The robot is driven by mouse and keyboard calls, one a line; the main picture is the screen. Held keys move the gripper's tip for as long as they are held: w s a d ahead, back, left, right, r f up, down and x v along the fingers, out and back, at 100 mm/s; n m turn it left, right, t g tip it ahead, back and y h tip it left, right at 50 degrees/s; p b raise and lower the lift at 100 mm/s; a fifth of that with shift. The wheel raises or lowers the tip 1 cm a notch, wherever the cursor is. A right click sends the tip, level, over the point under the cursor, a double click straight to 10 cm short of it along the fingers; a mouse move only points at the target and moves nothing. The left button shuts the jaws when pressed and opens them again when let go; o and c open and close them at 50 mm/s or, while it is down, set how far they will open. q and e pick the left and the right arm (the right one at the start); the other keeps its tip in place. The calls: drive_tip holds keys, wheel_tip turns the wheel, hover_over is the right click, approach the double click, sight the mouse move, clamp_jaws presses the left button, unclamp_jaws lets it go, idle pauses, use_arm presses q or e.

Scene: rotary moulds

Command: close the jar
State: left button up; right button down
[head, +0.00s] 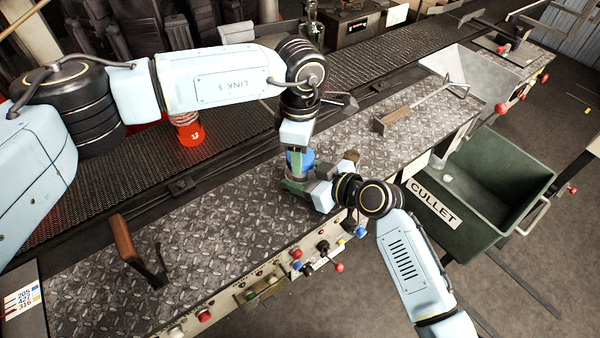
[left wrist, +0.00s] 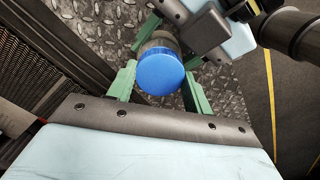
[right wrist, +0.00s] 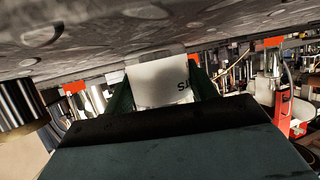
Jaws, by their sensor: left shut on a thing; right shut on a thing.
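A blue lid (head: 300,161) is above the grey jar (head: 297,173) on the diamond-plate bench. In the left wrist view the blue lid (left wrist: 161,72) is in line with the jar (left wrist: 160,42), which shows behind it. I cannot tell whether the lid is seated or threaded. My left gripper (left wrist: 160,82) comes from above, its green fingers shut on the lid's two sides. My right gripper (head: 300,185) comes in low from the right and is shut on the jar. In the right wrist view a pale, lettered surface (right wrist: 165,82) is between its fingers, which seems to be the jar.
A brass-coloured piece (head: 351,156) stands close to the right gripper. A wooden-handled tool (head: 124,238) and another tool (head: 397,118) rest on the bench (head: 225,225). Knobs and levers (head: 322,246) line its front edge.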

use_arm(q)
drive_tip(key=m, duration=0.5)
drive_tip(key=o, duration=1.2)
drive_tip(key=shift+r, duration=0.1)
use_arm(e)
drive_tip(key=shift+c, duration=1.9)
unclamp_jaws()
use_arm(q)
wheel_tip(320, 180, up, 12)
drive_tip(key=shift+f, duration=0.1)
use_arm(e)
drive_tip(key=v, duration=1.3)
